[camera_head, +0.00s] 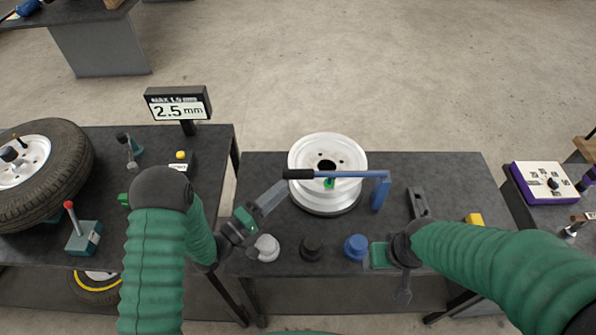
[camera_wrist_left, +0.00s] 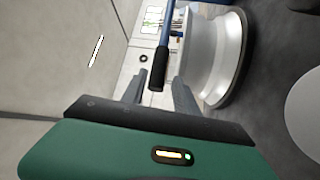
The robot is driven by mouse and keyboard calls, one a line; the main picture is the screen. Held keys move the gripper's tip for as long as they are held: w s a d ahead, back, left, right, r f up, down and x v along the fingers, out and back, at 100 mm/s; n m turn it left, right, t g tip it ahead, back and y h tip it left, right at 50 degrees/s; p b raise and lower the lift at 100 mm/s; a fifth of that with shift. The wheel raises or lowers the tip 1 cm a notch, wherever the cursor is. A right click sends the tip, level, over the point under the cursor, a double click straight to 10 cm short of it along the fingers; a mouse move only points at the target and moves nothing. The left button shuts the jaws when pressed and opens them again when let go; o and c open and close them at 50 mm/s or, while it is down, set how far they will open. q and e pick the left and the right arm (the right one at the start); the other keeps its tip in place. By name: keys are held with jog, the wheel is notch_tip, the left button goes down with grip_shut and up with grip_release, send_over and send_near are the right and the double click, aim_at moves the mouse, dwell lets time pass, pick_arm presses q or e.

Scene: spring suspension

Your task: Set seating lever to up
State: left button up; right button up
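A blue lever (camera_head: 345,174) with a black handle (camera_head: 300,174) reaches left from a blue post (camera_head: 379,194), lying nearly level over a white wheel rim (camera_head: 345,152). I see no label naming it as the seating lever. My left gripper (camera_head: 270,196) is just left of and below the handle's end. In the left wrist view its two fingers are apart, and the black handle (camera_wrist_left: 158,68) shows between and just beyond their tips; I see no contact. My right gripper (camera_head: 383,255) is low over the bench's front right part; its fingers are unclear.
Grey, black and blue knobs (camera_head: 311,248) line the front of the dark bench (camera_head: 455,185). A yellow block (camera_head: 473,219) lies right. The left bench carries a tyre (camera_head: 65,165), a red-knobbed lever (camera_head: 78,225) and a display (camera_head: 180,105) reading 2.5 mm. A purple-edged panel (camera_head: 550,183) is far right.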

aim_at(297, 175)
pick_arm(q)
jog(key=p+x, duration=0.1)
jog(key=x, duration=0.6)
jog(key=shift+w+r, duration=0.1)
jog(key=shift+w, duration=0.25)
jog(key=shift+s+d, duration=0.1)
jog(key=c, duration=0.7)
grip_shut()
